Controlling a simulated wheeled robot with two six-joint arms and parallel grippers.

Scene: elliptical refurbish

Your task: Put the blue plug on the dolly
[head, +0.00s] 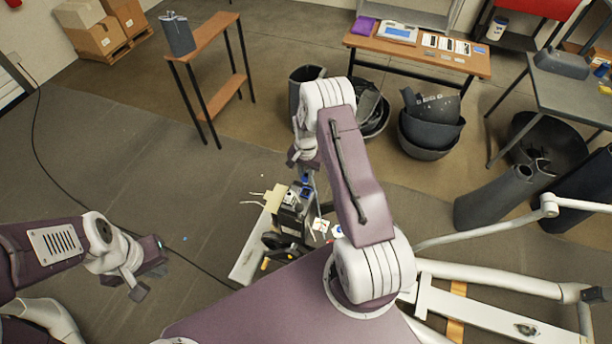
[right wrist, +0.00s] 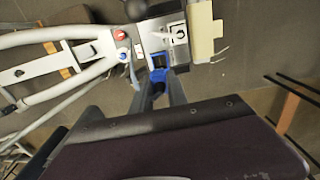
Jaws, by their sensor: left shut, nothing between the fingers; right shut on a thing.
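The blue plug (right wrist: 157,75) is between the fingertips of my right gripper (right wrist: 160,88) in the right wrist view. In the head view, my right gripper (head: 304,163) is at the centre and the blue plug (head: 306,190) shows just below it. I cannot tell for certain which surface is the dolly. My left gripper (head: 146,276) is shut and empty over the floor at the lower left.
A white tubular frame (head: 490,290) lies at the lower right. A small wooden table (head: 205,38) and a workbench (head: 420,50) stand at the back. Black bins and buckets (head: 430,135) stand on the floor below the bench. A cable crosses the left floor, which is otherwise mostly clear.

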